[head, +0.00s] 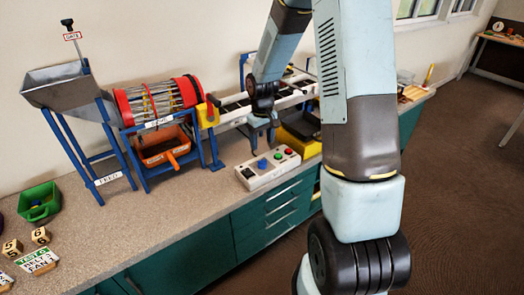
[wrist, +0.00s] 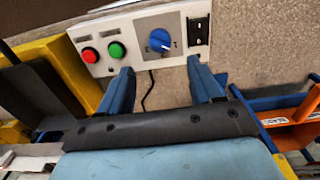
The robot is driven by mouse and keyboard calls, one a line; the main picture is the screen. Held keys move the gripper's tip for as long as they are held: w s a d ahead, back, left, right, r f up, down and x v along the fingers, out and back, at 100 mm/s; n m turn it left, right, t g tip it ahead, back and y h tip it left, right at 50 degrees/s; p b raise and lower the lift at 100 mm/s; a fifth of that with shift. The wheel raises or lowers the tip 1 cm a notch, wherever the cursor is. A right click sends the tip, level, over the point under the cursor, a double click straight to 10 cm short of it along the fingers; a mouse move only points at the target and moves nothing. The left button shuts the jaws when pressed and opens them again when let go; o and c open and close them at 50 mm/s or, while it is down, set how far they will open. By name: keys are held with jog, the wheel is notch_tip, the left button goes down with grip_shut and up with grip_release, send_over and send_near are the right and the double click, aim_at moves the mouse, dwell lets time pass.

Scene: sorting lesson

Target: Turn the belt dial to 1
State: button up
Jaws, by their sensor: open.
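The belt control box (head: 250,181) is a pale panel on the counter. Its blue dial (head: 262,163) sits near the box's left part in the head view. In the wrist view the blue dial (wrist: 160,40) is seen close up, with small marks around it too blurred to read surely. A green button (wrist: 116,50) and a red button (wrist: 90,55) are beside it. My gripper (wrist: 160,66) is open and empty, its fingertips on either side of the dial in the picture, apart from it. In the head view my gripper (head: 262,138) hangs just above the box.
A red-ended drum (head: 158,100) on a blue frame and a metal hopper (head: 60,85) stand left. An orange bin (head: 165,153) is under the drum. A white conveyor (head: 235,113) and a yellow bin (head: 300,140) are behind the box.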

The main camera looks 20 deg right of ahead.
jog(key=shift+r, duration=1.95)
jog(key=s+r+m+t, duration=0.1)
jog(key=s+r, duration=0.4)
jog(key=r, duration=0.4)
jog(key=s+r+m+t, duration=0.1)
jog(key=s+r, duration=0.5)
jog(key=r, duration=0.2)
jog(key=s+r+m+t, duration=0.1)
jog(key=s+r, duration=0.3)
jog(key=s, duration=0.4)
jog(key=s+r+t, duration=0.2)
jog(key=s+r, duration=0.3)
jog(key=s, duration=0.4)
jog(key=shift+s+a+m+t, duration=0.2)
jog(key=shift+m+t, duration=0.1)
jog(key=shift+m, duration=0.1)
jog(key=shift+c, duration=0.4)
